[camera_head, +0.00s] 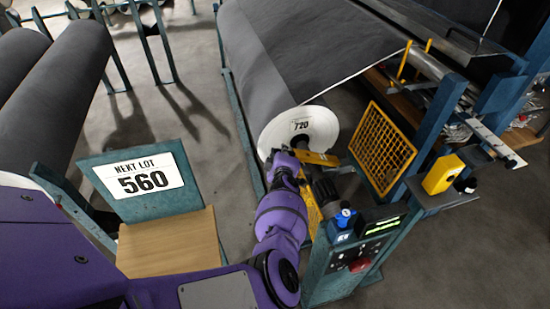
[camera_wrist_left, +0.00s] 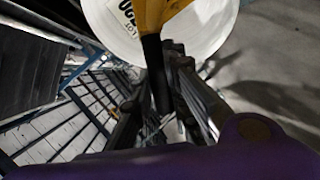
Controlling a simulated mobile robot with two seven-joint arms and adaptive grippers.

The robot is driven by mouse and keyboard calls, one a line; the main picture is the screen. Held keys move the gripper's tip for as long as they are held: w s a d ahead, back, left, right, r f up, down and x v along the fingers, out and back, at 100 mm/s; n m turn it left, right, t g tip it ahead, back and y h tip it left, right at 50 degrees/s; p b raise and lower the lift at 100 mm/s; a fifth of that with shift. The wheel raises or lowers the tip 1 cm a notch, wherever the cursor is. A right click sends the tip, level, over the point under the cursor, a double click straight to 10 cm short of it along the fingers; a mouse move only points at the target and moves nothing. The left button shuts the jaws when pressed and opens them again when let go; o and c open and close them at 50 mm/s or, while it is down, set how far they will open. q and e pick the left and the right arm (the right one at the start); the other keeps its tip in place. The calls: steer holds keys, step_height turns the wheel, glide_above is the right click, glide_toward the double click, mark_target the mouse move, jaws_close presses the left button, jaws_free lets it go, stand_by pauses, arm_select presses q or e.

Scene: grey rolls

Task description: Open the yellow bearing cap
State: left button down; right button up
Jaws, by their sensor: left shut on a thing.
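The yellow bearing cap (camera_head: 318,158) sits at the front end of the grey roll (camera_head: 275,80), just below the white end disc (camera_head: 301,128) marked 720. In the left wrist view the cap (camera_wrist_left: 158,14) shows at the top, with a black handle (camera_wrist_left: 154,65) reaching down from it. I cannot tell whether the cap is raised. My right gripper is not in view.
A control post with a panel (camera_head: 362,255) stands close in front of the cap. A yellow mesh guard (camera_head: 382,147) and yellow box (camera_head: 442,174) are to the right. A NEXT LOT 560 sign (camera_head: 140,182) stands left. Grey floor (camera_head: 470,250) is clear at lower right.

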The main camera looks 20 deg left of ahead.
arm_select(q)
steer(key=r, duration=0.1)
steer(key=w+r, duration=0.1)
steer(key=d+r+p, duration=0.1)
steer(key=shift+w+r+m, duration=0.2)
steer(key=shift+m, duration=0.1)
steer(key=shift+d+r+g+y, duration=0.25)
steer(key=shift+d+g+y, duration=0.05)
steer(key=shift+d, duration=0.05)
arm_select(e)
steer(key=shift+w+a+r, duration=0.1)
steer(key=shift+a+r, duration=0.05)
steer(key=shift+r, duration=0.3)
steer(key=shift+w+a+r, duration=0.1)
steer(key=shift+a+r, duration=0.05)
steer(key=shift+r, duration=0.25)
arm_select(q)
steer(key=shift+m, duration=0.3)
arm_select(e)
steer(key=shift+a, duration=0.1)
arm_select(q)
steer(key=c, duration=1.7)
jaws_free()
steer(key=shift+f, duration=0.1)
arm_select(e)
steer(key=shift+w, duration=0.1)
arm_select(q)
steer(key=shift+f, duration=0.1)
